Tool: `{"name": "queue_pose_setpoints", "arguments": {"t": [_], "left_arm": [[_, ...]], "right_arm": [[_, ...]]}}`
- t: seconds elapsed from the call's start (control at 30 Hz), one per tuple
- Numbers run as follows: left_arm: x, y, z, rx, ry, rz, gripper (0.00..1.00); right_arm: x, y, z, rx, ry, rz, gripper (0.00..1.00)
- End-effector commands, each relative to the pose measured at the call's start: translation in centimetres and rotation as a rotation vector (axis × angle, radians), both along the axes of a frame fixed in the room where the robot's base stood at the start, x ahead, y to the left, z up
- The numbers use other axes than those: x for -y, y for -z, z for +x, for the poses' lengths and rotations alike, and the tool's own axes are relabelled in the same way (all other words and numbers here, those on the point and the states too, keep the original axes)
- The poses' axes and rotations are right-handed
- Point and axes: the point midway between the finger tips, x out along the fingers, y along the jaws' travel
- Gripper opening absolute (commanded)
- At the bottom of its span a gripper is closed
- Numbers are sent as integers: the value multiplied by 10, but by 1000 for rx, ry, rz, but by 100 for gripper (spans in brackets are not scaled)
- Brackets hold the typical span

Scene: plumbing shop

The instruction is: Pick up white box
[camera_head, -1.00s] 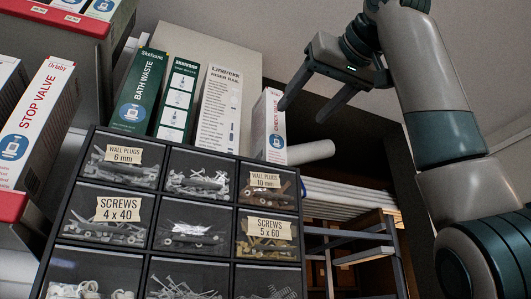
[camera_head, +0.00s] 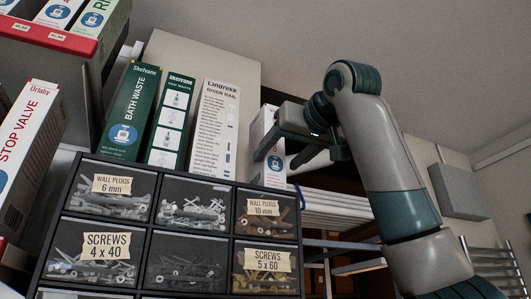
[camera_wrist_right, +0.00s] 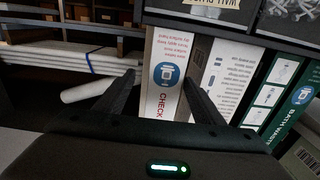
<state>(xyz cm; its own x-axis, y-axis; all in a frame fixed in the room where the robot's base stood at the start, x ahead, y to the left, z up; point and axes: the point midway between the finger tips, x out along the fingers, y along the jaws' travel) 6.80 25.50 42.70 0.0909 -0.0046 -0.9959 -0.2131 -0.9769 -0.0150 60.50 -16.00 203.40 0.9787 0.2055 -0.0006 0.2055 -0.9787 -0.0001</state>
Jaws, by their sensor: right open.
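A slim white CHECK VALVE box (camera_head: 263,122) stands upright on top of the drawer cabinet, at its right end. A wider white Lindrekk riser rail box (camera_head: 215,130) stands to its left. My right gripper (camera_head: 274,163) is open at the CHECK box, partly covering it in the head view. In the right wrist view the CHECK box (camera_wrist_right: 161,90) lies between the two open fingers (camera_wrist_right: 158,79), and the riser rail box (camera_wrist_right: 215,75) is beside the right finger. Whether the fingers touch the box I cannot tell. My left gripper is not in view.
Green boxes (camera_head: 130,112) stand left of the white boxes. The black drawer cabinet (camera_head: 147,230) holds screws and wall plugs. A red-edged shelf (camera_head: 50,35) with boxes is at upper left. White pipes (camera_head: 335,205) lie on a rack at right.

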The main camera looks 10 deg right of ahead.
Motion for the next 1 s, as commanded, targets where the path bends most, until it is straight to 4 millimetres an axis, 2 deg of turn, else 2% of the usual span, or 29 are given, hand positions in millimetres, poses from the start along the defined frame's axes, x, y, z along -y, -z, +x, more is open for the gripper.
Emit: {"name": "queue_pose_setpoints", "arguments": {"t": [0.13,0.57,1.0], "left_arm": [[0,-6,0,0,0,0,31],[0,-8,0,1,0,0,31],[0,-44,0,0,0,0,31]], "right_arm": [[-2,0,10,-1,0,0,62],[-3,0,12,0,0,0,62],[-17,-6,46,-1,0,0,62]]}}
